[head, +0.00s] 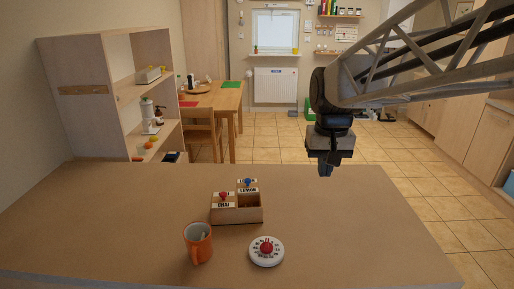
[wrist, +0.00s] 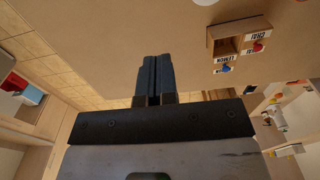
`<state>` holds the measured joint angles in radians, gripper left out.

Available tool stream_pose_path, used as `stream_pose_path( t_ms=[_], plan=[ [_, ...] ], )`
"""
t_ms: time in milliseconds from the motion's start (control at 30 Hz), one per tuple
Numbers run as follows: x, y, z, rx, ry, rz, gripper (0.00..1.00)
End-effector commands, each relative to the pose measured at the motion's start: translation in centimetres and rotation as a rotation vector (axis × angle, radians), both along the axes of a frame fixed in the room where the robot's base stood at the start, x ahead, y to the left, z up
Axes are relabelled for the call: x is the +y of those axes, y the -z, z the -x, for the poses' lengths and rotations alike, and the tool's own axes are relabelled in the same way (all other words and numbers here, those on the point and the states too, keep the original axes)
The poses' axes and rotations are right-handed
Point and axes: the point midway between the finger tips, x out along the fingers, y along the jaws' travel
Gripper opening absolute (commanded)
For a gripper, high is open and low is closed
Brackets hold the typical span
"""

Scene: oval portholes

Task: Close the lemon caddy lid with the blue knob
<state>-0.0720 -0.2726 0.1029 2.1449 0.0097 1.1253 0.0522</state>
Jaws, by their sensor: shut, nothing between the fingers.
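The wooden caddy (head: 237,215) stands on the table and also shows upside down at the top right of the wrist view (wrist: 212,43). Its lemon lid (head: 248,190), with the blue knob (head: 248,182), sits toward the back, and the right compartment below it is open. The lemon lid (wrist: 235,58) and blue knob (wrist: 226,69) show beyond the box edge in the wrist view.
An orange mug (head: 198,243) stands in front left of the caddy. A white round timer (head: 266,252) with a red knob lies in front right. The table's right side (head: 350,225) is clear. A shelf unit (head: 110,100) stands behind left.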

Motion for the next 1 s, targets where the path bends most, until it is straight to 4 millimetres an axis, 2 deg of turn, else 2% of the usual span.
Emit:
stream_pose_path(
  t_ms=[33, 467, 733, 1000],
  plan=[
    [0.4, -0.1, -1.4, 0.012, -0.003, -0.001, 0.0],
    [3.7, -0.2, -11.6, 0.105, -0.021, -0.001, 0.0],
    [6.2, 0.7, -17.8, 0.162, -0.034, 0.003, 0.0],
    [8.9, 2.5, -23.8, 0.221, -0.045, 0.007, 0.0]
  ],
)
